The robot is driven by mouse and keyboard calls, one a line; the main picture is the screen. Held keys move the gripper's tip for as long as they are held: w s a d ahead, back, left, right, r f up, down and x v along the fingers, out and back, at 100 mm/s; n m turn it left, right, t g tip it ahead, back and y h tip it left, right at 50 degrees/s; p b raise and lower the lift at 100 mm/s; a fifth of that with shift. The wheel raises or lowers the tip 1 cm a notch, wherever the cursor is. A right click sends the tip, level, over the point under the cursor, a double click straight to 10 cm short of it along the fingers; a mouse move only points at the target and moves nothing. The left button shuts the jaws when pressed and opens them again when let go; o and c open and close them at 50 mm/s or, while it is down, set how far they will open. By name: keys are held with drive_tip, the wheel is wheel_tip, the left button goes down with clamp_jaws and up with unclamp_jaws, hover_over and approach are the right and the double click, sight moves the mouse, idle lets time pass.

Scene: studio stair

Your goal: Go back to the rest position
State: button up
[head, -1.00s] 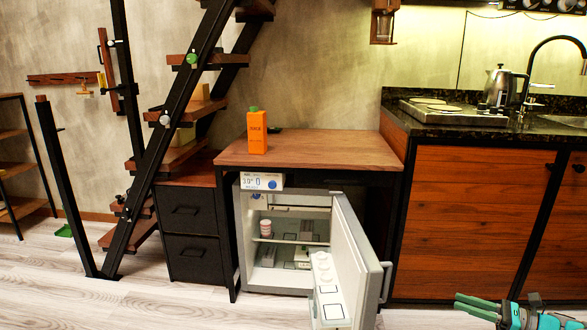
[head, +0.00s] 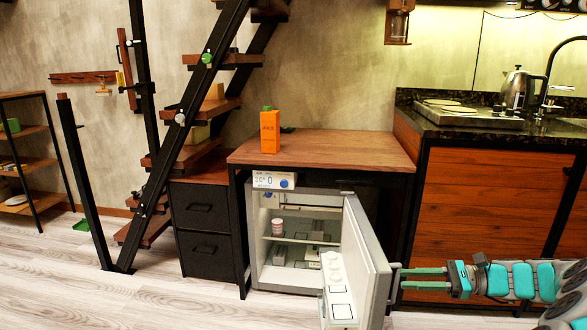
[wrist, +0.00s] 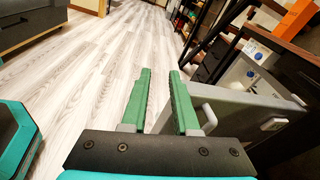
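My gripper (head: 402,279) is at the lower right in the head view, next to the outer side of the open fridge door (head: 372,265). Its two green fingers point left toward the door and stand apart with nothing between them. In the wrist view my gripper (wrist: 160,75) also shows open and empty, over the wooden floor. The pale door (wrist: 265,115) and its handle (wrist: 207,112) lie just right of the right finger. I cannot tell whether finger and handle touch.
The small fridge (head: 256,235) stands open under a wooden counter (head: 320,148) with an orange juice carton (head: 270,132) on top. A pink-white cup (head: 278,227) is inside. Kitchen cabinets (head: 480,195) stand on the right. The floor (head: 170,300) at the front left is clear.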

drive_tip(key=s+a+r+n+g+h, duration=0.25)
drive_tip(key=s+a+n+g, duration=0.2)
drive_tip(key=s+a, duration=0.45)
drive_tip(key=s+a+r+n+g+h, duration=0.2)
drive_tip(key=s+a+n+g+h, duration=0.15)
drive_tip(key=s+a+n, duration=0.55)
drive_tip(key=s+d+f+n+h, duration=0.1)
drive_tip(key=s+f+h, duration=0.1)
drive_tip(key=s, duration=0.4)
drive_tip(key=s+d+f+n+t+h, duration=0.1)
drive_tip(key=s+d+f+h, duration=0.1)
drive_tip(key=s+h, duration=0.2)
drive_tip(key=s+d+f+n+t+h, duration=0.1)
drive_tip(key=s+h, duration=0.3)
drive_tip(key=s, duration=0.5)
drive_tip(key=shift+d+f+n, duration=0.45)
drive_tip(key=shift+f+n, duration=0.1)
drive_tip(key=shift+f, duration=0.25)
